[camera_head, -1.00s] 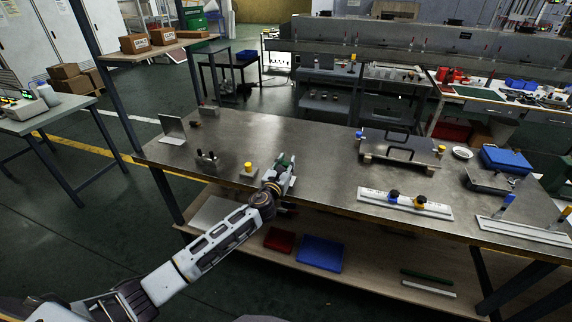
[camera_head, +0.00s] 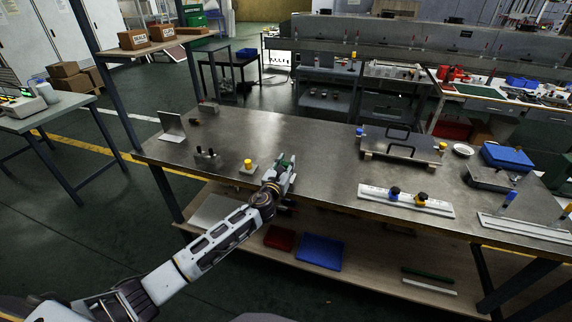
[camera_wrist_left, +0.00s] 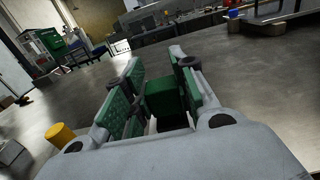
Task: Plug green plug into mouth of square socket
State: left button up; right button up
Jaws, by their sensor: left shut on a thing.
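My left gripper (camera_head: 287,162) is above the front part of the metal table, just right of a yellow-topped piece. In the left wrist view its fingers, with green pads, are shut on a green block (camera_wrist_left: 165,98), which I take to be the green plug. The plug sits between the fingers; its far end is hard to make out. In the head view the gripper mostly hides it. I cannot tell which fixture is the square socket. My right gripper is not in view.
The yellow-topped piece (camera_head: 248,164) stands left of the gripper, also in the wrist view (camera_wrist_left: 60,135). Left of it is a block with dark pegs (camera_head: 208,157). The table's middle (camera_head: 325,165) is clear.

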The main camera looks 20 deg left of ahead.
pick_arm(q)
jog(key=shift+f+b, duration=0.3)
jog(key=shift+f, duration=0.2)
jog(key=o, duration=1)
jog(key=shift+s, duration=0.95)
jog(key=s, duration=1)
jog(key=shift+a, duration=0.2)
jog(key=shift+s, duration=0.1)
